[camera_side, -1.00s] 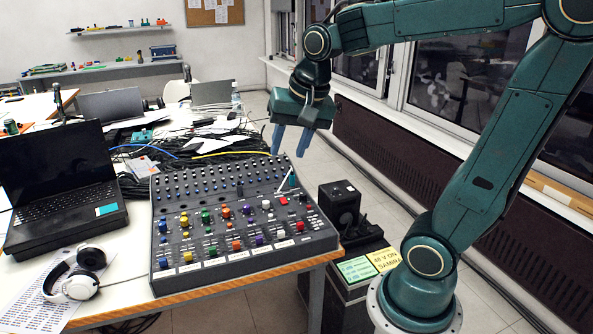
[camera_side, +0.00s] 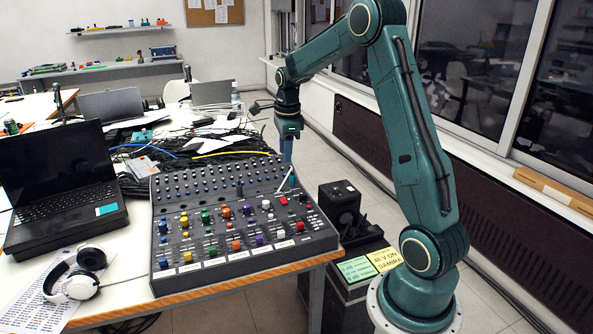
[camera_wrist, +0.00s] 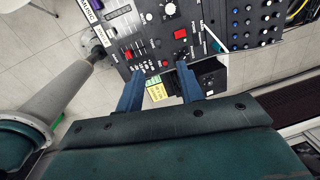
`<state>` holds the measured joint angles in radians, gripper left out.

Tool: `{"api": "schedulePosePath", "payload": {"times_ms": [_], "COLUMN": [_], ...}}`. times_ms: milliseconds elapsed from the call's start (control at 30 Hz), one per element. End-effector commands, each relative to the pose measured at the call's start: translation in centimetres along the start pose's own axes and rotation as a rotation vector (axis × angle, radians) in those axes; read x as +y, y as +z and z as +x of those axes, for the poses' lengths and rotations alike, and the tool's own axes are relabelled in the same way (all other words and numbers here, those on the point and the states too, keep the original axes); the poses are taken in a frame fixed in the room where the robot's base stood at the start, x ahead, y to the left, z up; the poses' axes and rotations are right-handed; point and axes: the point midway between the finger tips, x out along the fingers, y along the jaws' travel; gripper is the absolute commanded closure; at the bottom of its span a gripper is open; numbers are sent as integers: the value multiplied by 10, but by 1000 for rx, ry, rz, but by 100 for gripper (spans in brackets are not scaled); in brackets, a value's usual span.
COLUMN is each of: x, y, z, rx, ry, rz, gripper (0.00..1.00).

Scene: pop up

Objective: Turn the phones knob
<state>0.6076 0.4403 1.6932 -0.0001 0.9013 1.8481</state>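The black mixing console (camera_side: 240,222) lies on the near table in the side view, covered in coloured knobs, with a white slanted rod (camera_side: 286,179) at its right rear. I cannot read which knob is labelled phones. My gripper (camera_side: 287,156) is above and behind the console's right rear corner, pointing down and touching nothing. In the wrist view my gripper (camera_wrist: 160,70) has its two blue fingers apart and empty. Beyond them, the console (camera_wrist: 152,22) shows red buttons (camera_wrist: 180,33) and several small knobs.
A black laptop (camera_side: 60,190) and headphones (camera_side: 78,277) lie left of the console. Cables (camera_side: 215,160) pile behind it. A black case with yellow and green notes (camera_side: 383,260) stands right of the table, with a small black box (camera_side: 340,205) behind. Air above the console is clear.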

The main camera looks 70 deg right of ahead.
Motion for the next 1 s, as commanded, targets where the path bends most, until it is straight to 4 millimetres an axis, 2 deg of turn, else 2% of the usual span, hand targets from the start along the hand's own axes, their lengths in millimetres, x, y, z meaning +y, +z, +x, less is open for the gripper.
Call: {"api": "schedulePosePath", "payload": {"times_ms": [33, 200, 433, 600, 1000], "x": [-9, -35, -55, -60, -59], "y": [-9, -36, -67, -77, -78], "z": [14, 54, 98, 110, 116], "rx": [7, 28, 55, 63, 64], "ry": [15, 50, 81, 88, 90], "rz": [74, 334, 598, 679, 687], "gripper": [63, 63, 63, 63, 63]}}
